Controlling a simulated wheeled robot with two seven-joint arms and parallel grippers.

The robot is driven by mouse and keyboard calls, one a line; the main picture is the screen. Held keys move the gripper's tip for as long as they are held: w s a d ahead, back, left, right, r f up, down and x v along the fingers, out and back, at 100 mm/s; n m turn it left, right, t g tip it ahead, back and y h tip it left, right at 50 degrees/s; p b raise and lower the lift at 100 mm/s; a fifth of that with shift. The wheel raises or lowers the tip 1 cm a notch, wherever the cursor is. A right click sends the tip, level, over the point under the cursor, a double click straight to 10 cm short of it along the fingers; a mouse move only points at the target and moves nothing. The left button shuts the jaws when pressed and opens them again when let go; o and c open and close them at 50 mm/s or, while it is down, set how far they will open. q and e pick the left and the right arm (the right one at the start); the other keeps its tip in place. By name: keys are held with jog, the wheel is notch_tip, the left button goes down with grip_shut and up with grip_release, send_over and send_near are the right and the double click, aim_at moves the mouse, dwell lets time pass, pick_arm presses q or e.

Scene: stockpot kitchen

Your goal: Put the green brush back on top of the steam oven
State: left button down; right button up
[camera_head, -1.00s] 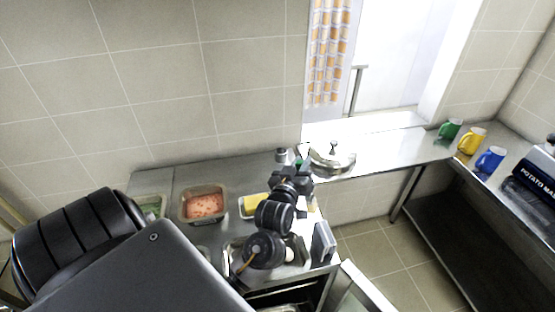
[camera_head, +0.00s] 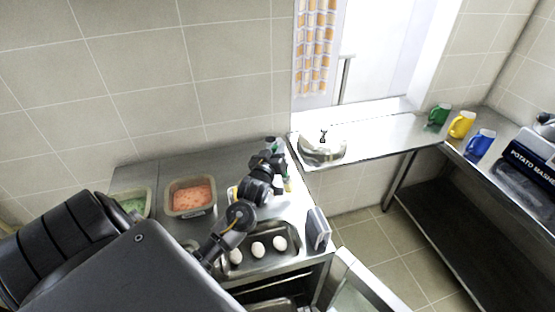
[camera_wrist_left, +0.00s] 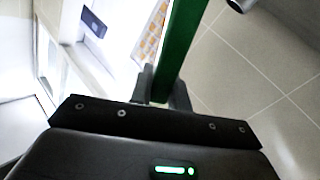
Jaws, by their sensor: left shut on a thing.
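My left gripper (camera_head: 272,152) is shut on the green brush, above the back right of the steel top. In the left wrist view the green brush (camera_wrist_left: 181,45) is a long green bar rising from between the fingers (camera_wrist_left: 165,92); its far end is out of frame. In the head view only small green bits of it show beside the dark fingers. The steam oven seems to be the steel unit with the open door below; its steel top (camera_head: 235,157) carries trays. I cannot tell whether the brush touches it. My right gripper is not in view.
Trays with pink food (camera_head: 190,196), green food (camera_head: 135,205) and white eggs (camera_head: 257,249) occupy the top. A grey box (camera_head: 317,229) stands at its right edge. A lidded pot (camera_head: 322,148) sits on the sill shelf. The open oven door (camera_head: 368,290) juts out below.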

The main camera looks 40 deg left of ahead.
pick_arm(q)
notch_tip(320, 180, down, 3)
jog(key=shift+b, duration=0.85)
jog(key=shift+r, duration=0.2)
jog(key=shift+f, duration=0.25)
jog(key=c, duration=1.3)
grip_release()
jog(key=shift+c, duration=0.2)
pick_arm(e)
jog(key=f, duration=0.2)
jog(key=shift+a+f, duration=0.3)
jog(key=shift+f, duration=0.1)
